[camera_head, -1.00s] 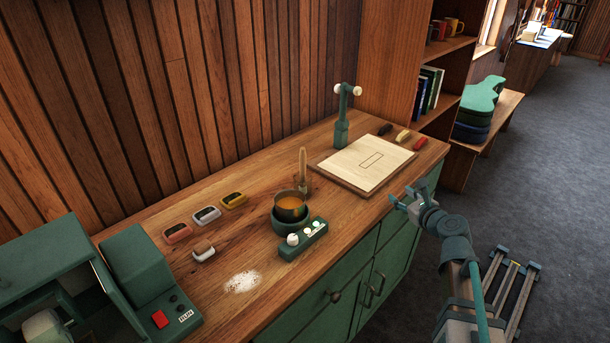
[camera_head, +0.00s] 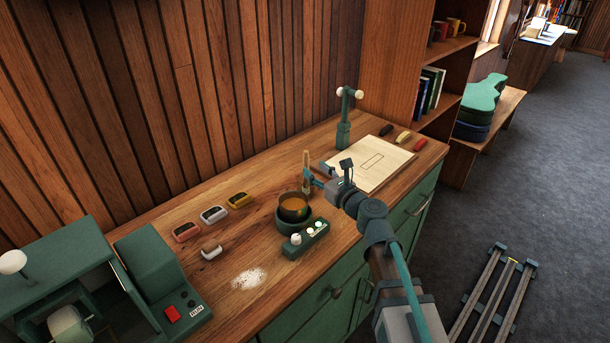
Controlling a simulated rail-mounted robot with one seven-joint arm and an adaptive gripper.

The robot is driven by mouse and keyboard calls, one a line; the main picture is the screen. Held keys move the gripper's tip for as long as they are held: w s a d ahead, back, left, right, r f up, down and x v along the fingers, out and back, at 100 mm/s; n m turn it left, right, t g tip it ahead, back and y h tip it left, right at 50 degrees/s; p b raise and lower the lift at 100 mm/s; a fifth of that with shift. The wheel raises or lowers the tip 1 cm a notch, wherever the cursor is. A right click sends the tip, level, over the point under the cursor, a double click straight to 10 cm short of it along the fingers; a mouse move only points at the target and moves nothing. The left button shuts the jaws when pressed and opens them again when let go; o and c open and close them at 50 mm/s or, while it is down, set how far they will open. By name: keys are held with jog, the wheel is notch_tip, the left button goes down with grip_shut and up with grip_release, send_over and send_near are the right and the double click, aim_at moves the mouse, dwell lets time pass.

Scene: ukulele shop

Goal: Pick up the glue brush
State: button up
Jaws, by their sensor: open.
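The glue brush (camera_head: 306,160) stands upright with its pale wooden handle up, at the back right edge of the dark glue pot (camera_head: 281,222). Amber glue shows in the pot. I cannot tell whether the brush's lower end is inside the pot or behind it. My gripper (camera_head: 310,179) is open, just right of the brush at about the height of its lower handle. Its teal fingers point left and overlap the brush in the picture. I cannot tell whether they touch it or stand around it.
A green control box (camera_head: 306,239) with knobs sits before the pot. A pale wood board (camera_head: 386,156) lies behind my arm, with a green post (camera_head: 343,127) beside it. Several small coloured cases (camera_head: 213,215) lie left. Bare bench (camera_head: 262,195) separates them from the pot.

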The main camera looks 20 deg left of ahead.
aim_at(307, 164)
jog(key=shift+p+x, duration=0.8)
jog(key=shift+x, duration=2.25)
jog(key=shift+f, duration=0.15)
grip_shut()
